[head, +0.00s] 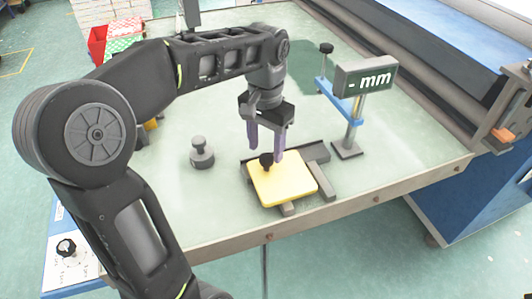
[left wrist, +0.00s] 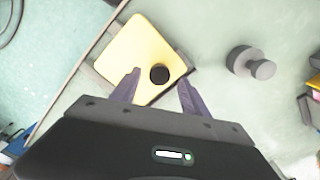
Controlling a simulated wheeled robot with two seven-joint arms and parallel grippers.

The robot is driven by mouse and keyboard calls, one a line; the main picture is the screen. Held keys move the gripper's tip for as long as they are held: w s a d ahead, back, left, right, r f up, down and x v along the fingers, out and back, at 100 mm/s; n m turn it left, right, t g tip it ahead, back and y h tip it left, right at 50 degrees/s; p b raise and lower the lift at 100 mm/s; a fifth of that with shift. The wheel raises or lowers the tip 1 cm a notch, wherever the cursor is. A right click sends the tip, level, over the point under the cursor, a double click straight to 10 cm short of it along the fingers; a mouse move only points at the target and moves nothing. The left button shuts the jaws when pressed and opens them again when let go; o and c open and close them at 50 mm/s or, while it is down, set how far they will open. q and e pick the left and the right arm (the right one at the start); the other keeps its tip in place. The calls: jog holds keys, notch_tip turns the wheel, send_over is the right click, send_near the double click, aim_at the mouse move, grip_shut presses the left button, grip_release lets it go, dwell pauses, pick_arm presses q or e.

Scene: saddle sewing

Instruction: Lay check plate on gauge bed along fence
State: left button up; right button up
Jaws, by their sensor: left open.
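The yellow check plate (head: 284,181) with a black knob (head: 266,160) lies on the dark gauge bed (head: 328,191), near the table's front edge. The fence (head: 316,152) is a dark bar along the bed's far side. In the left wrist view the plate (left wrist: 136,52) looks slightly turned against the bed, and its knob (left wrist: 159,74) shows between my fingers. My left gripper (head: 266,152) is open, with its purple fingers pointing down at the knob; I cannot tell whether they touch it. The plate's far edge is partly hidden by the fingers. My right gripper is not in view.
A grey knobbed weight (head: 201,153) stands left of the bed. A red bin (head: 97,42) is at the far left. The table's middle is mostly clear.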

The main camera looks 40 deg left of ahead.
pick_arm(q)
notch_tip(320, 180, up, 5)
jog(key=shift+f+p, duration=0.15)
jog(key=shift+p, duration=0.5)
notch_tip(320, 180, up, 4)
jog(key=p, duration=0.4)
jog(key=shift+r, duration=0.2)
jog(key=shift+f, duration=0.1)
